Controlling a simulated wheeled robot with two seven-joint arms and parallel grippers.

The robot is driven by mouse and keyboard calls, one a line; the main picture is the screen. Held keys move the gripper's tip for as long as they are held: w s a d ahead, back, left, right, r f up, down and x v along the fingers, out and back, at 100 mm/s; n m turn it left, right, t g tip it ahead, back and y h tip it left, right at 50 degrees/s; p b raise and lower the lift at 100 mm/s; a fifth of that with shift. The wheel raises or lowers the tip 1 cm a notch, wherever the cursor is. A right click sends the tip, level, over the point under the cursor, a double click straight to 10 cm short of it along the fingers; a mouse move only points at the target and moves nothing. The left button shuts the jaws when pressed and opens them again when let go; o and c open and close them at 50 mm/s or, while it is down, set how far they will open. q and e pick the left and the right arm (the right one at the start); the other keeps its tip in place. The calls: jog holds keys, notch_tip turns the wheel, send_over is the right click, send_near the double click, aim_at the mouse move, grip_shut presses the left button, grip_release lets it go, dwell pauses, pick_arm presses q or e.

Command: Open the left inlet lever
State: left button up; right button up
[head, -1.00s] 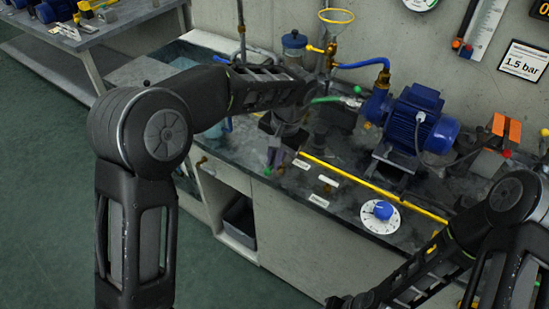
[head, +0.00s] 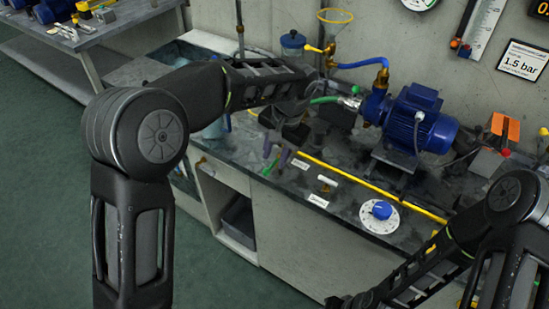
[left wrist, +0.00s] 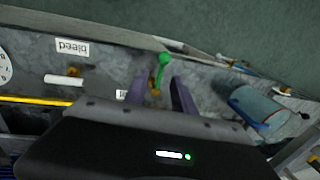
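The green inlet lever (left wrist: 163,66) has a brass pivot and stands on the bench top near its front edge. In the left wrist view its brass part shows between my two purple fingers, and the green handle reaches beyond the fingertips. My left gripper (left wrist: 159,88) is open around the lever; I cannot tell whether a finger touches it. In the head view the left gripper (head: 272,152) points down at the bench, with a little of the green lever (head: 270,168) showing beside the fingers. My right arm shows at the lower right, its gripper outside the frame.
A white bleed lever (head: 328,180) and a blue dial (head: 382,210) lie to the right. A yellow pipe (head: 365,183) runs behind them. The blue pump motor (head: 422,118) stands further back. A bluish container (left wrist: 258,106) shows beside the gripper in the wrist view.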

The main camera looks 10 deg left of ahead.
pick_arm(q)
notch_tip(320, 180, up, 6)
jog(key=d, duration=0.1)
jog(key=shift+s, duration=0.2)
jog(key=shift+d+f, duration=0.1)
pick_arm(e)
jog(key=shift+c, duration=0.4)
dwell(0.8)
